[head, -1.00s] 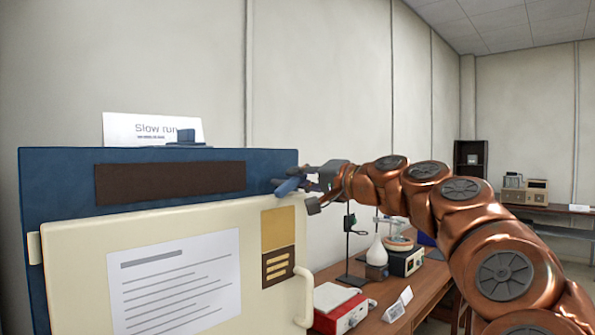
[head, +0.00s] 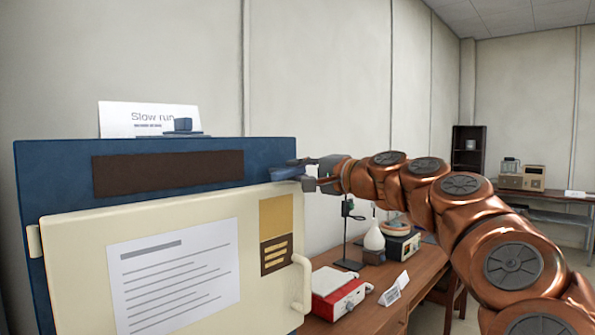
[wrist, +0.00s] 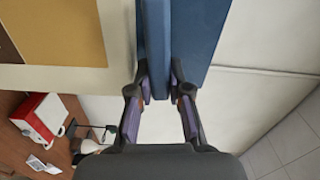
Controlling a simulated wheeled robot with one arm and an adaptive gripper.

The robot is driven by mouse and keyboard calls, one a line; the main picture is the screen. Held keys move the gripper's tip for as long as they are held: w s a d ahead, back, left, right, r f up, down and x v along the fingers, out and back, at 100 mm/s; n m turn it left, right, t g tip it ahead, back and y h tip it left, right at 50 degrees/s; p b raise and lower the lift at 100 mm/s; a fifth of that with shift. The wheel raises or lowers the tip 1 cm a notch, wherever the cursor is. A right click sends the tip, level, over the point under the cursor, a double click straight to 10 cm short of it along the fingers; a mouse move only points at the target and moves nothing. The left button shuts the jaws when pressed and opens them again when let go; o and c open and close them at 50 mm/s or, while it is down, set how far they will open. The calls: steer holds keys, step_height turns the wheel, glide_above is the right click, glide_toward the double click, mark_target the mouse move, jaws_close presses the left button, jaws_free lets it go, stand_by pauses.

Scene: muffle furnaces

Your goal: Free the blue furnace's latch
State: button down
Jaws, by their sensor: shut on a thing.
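The blue furnace (head: 60,180) stands at the left with its cream door (head: 70,250) facing me. The door looks closed and has a cream handle (head: 302,290) at its right edge. The blue latch (head: 287,173) is at the furnace's upper right corner, above the door. My gripper (head: 304,174) reaches it from the right and is shut on it. In the wrist view, both fingers (wrist: 159,88) press on the sides of the blue latch bar (wrist: 155,40). The latch's far end and mount are hard to make out.
A "Slow run" card (head: 150,117) and a small blue part (head: 183,125) stand on the furnace top. To the right, the wooden bench (head: 410,290) holds a red and white device (head: 338,293), a small card (head: 394,288) and a flask (head: 374,238). Open space lies above my arm.

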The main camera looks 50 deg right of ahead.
steer(key=c, duration=1.1)
jaws_free()
steer(key=shift+s+a, duration=0.1)
steer(key=shift+s, duration=3.9)
